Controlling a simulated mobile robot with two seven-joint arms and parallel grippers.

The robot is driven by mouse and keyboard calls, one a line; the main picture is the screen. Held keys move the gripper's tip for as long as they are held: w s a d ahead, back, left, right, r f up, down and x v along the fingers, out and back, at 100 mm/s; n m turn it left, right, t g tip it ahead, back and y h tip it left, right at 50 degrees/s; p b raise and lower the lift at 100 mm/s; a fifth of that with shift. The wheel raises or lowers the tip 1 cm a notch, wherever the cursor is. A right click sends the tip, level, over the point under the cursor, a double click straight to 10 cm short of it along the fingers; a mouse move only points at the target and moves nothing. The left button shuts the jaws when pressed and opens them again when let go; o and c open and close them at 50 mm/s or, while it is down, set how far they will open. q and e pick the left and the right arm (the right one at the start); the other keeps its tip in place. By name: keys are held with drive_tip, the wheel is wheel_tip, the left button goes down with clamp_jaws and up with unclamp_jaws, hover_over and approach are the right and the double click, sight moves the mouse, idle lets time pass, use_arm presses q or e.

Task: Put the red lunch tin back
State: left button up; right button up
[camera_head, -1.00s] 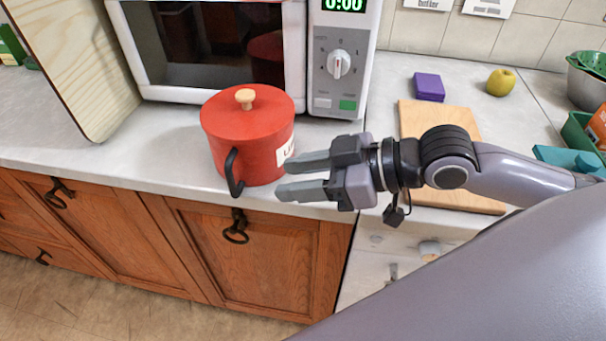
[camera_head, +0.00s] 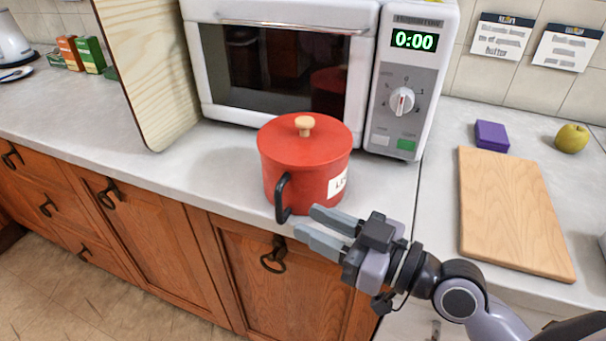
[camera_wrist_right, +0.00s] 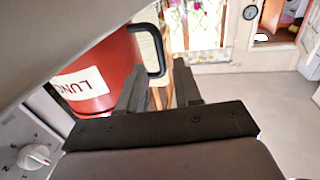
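The red lunch tin (camera_head: 302,175) stands upright on the grey counter, in front of the microwave. It has a red lid with a pale wooden knob, a black side handle (camera_head: 282,198) facing the counter's front edge, and a white label. My right gripper (camera_head: 317,228) is open and empty, just beside the tin at its lower right, by the counter edge. In the right wrist view the tin (camera_wrist_right: 92,85) with its "LUNC" label is at the left, and its handle is close to the left of the two apart fingers (camera_wrist_right: 160,82). My left gripper is not in view.
The white microwave (camera_head: 284,18) stands right behind the tin. A wooden board (camera_head: 150,70) stands upright to the left. At the right are a cutting board (camera_head: 512,215), a purple block (camera_head: 491,135) and a yellow apple (camera_head: 571,138).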

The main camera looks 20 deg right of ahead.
sight(280, 218)
drive_tip(key=shift+p+x, duration=1.05)
drive_tip(key=shift+x, duration=2.5)
drive_tip(key=shift+r, duration=0.15)
clamp_jaws()
drive_tip(key=shift+r, duration=0.1)
